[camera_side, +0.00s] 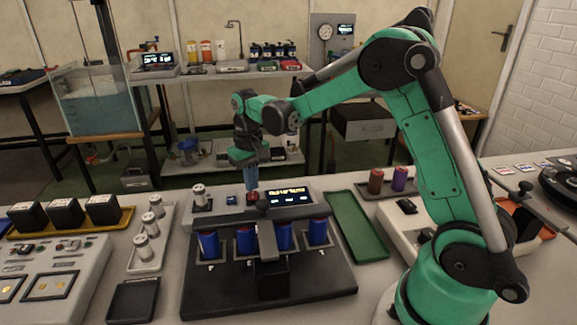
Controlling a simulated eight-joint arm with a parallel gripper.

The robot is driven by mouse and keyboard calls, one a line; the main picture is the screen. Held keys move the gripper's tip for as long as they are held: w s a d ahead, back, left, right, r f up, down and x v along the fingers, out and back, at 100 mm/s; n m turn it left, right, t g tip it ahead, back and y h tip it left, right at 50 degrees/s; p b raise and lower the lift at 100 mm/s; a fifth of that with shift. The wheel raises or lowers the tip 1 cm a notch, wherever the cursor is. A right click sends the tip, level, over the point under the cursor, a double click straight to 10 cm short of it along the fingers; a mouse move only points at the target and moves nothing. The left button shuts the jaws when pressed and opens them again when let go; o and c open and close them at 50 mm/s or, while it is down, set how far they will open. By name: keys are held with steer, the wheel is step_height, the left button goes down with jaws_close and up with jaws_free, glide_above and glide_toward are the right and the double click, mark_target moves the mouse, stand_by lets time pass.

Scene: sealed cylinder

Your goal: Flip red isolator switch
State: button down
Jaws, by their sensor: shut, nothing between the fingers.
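A red isolator switch (253,196) sits on the grey top panel of the console, just left of a lit display (291,197). My gripper (252,187) points straight down over the switch, with its fingers closed together and nothing held. The fingertips are at or just above the switch; I cannot tell whether they touch it. The gripper partly hides the switch, so its position cannot be read.
Several blue cylinders (208,243) stand in the console's black base, with a grey lever part (267,241) among them. A silver cylinder (199,194) stands left on the panel. A green tray (356,226) lies to the right. A rack of silver cylinders (146,262) stands left.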

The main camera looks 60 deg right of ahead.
mark_target(253, 198)
steer(key=shift+f, duration=1.1)
stand_by(0.7)
steer(key=shift+r, duration=3.5)
steer(key=shift+s+a+r, duration=0.2)
steer(key=shift+r, duration=0.1)
steer(key=s+a+n+t, duration=0.1)
steer(key=s+a+t, duration=0.1)
steer(key=s, duration=0.2)
steer(key=s+a+r+n+t, duration=0.1)
steer(key=s+a+t, duration=0.1)
steer(key=s, duration=0.1)
steer(key=s+a+r+t, duration=0.1)
steer(key=s+a+t, duration=0.1)
steer(key=s+a, duration=0.1)
steer(key=shift+s+a+r+n+t, duration=0.15)
steer(key=shift+s+n+t, duration=0.25)
steer(key=shift+s, duration=0.65)
